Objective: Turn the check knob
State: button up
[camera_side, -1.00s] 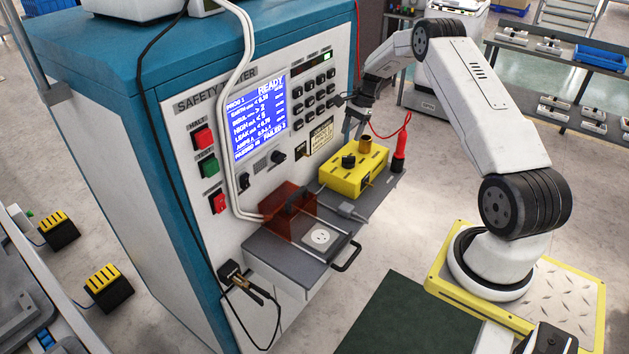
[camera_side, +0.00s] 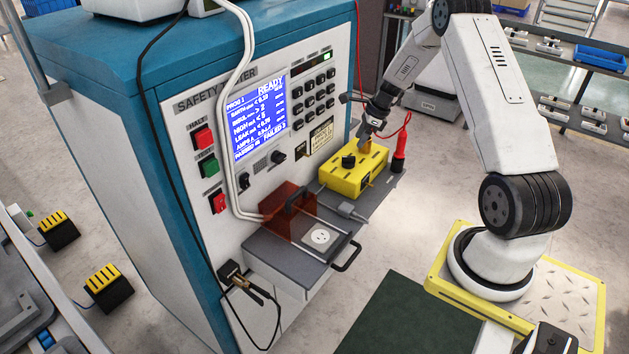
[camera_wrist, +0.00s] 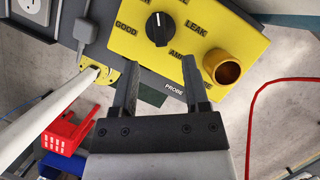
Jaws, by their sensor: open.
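The check knob (camera_wrist: 160,28) is a black round knob with a white pointer line on top of a yellow box (camera_wrist: 120,40). The words GOOD, LEAK and part of another label are printed around it. In the side view the knob (camera_side: 348,161) sits on the yellow box (camera_side: 372,176), left of a brass cup. My gripper (camera_wrist: 158,75) is open and empty in the wrist view, its two fingers apart below the knob in the picture. In the side view my gripper (camera_side: 365,133) is over the back of the box, near the brass cup, and partly blocks it.
The brass cup (camera_wrist: 222,68) stands up from the box. A red probe (camera_side: 399,157) with a red cable (camera_wrist: 255,95) is right of the box. A smoky red cover (camera_side: 284,203) and a grey socket drawer (camera_side: 290,262) are at left. The tester's panel rises behind.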

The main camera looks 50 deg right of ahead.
aim_at(349, 157)
jog(key=shift+x, duration=3.45)
grip_shut()
